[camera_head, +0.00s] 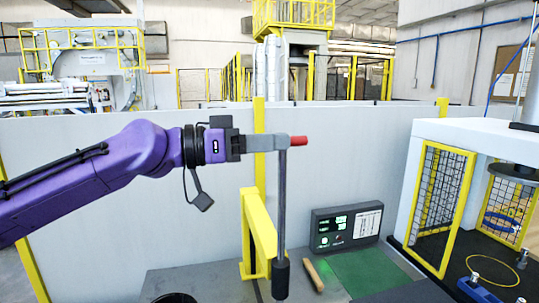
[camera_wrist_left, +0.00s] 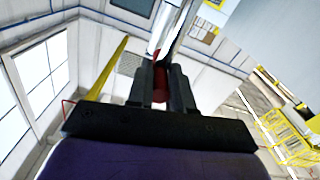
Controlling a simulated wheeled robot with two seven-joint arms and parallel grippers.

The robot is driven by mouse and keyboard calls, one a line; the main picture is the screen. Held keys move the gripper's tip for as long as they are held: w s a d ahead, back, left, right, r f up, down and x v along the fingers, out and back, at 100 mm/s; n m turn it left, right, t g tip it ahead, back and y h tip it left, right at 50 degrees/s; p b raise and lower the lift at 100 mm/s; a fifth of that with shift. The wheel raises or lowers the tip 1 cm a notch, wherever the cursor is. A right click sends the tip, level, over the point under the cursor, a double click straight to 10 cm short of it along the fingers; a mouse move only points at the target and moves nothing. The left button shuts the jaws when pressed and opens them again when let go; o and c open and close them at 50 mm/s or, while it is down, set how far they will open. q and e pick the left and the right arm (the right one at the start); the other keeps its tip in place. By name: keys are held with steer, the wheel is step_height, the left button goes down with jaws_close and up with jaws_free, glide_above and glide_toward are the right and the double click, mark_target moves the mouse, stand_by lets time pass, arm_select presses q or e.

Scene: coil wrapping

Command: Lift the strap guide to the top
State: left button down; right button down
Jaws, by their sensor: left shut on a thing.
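The strap guide appears to be a long grey rod (camera_head: 282,205) with a red handle (camera_head: 299,141) at its top and a thick black lower end (camera_head: 281,278). It hangs upright. My left gripper (camera_head: 280,143) comes in from the left and is shut on the red handle. In the left wrist view the red handle (camera_wrist_left: 160,88) shows between the fingers of the left gripper (camera_wrist_left: 161,80). The black lower end is in front of the grey table; whether it touches anything, I cannot tell. My right gripper is not in view.
A yellow bracket (camera_head: 262,232) stands close left of the rod. A control box (camera_head: 346,228), a wooden stick (camera_head: 313,275) and a green mat (camera_head: 372,272) lie right of it. A white machine with a yellow mesh door (camera_head: 436,200) stands far right. The space above the gripper looks clear.

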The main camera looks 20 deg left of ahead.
arm_select(q)
steer(key=shift+r, duration=0.45)
steer(key=shift+a, duration=0.1)
steer(key=c, duration=1.1)
jaws_free()
steer(key=shift+o, duration=0.2)
steer(key=shift+s, duration=0.1)
steer(key=shift+s+a+f, duration=0.1)
steer(key=shift+a, duration=0.1)
steer(key=b+v, duration=0.4)
steer(key=v, duration=0.6)
